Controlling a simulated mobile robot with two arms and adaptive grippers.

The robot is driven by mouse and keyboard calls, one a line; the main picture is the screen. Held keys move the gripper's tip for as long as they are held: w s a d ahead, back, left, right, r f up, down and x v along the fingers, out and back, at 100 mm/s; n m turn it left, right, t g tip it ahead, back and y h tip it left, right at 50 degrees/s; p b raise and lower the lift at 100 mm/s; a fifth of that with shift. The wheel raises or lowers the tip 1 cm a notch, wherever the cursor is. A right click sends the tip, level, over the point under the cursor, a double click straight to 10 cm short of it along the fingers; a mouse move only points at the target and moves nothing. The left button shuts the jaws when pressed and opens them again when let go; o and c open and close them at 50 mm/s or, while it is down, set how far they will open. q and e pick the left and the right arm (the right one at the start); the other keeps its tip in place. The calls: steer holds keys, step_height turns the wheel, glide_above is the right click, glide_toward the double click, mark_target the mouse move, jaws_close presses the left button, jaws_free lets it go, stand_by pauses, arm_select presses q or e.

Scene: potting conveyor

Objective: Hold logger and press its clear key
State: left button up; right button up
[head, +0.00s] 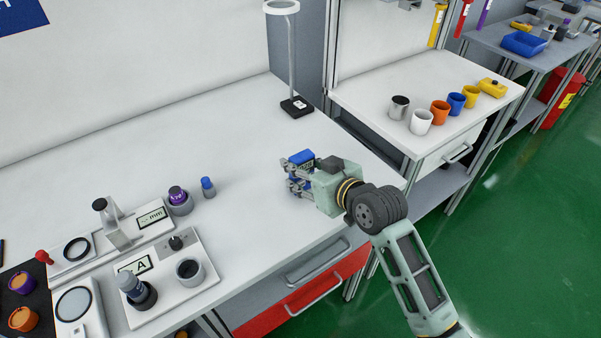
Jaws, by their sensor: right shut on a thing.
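The logger (301,157) is a small blue device with a small dark display, near the right end of the white bench. My right gripper (292,176) reaches in from the right and is shut on it. The fingers and palm cover much of the logger, and its clear key cannot be made out. Whether the logger rests on the bench or is held just above it cannot be told. My left gripper is not in view.
A blue-capped vial (208,187) is nearer the middle. A ring lamp (296,106) stands behind. Colored cups (440,113) stand on the right-hand bench. The middle is clear.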

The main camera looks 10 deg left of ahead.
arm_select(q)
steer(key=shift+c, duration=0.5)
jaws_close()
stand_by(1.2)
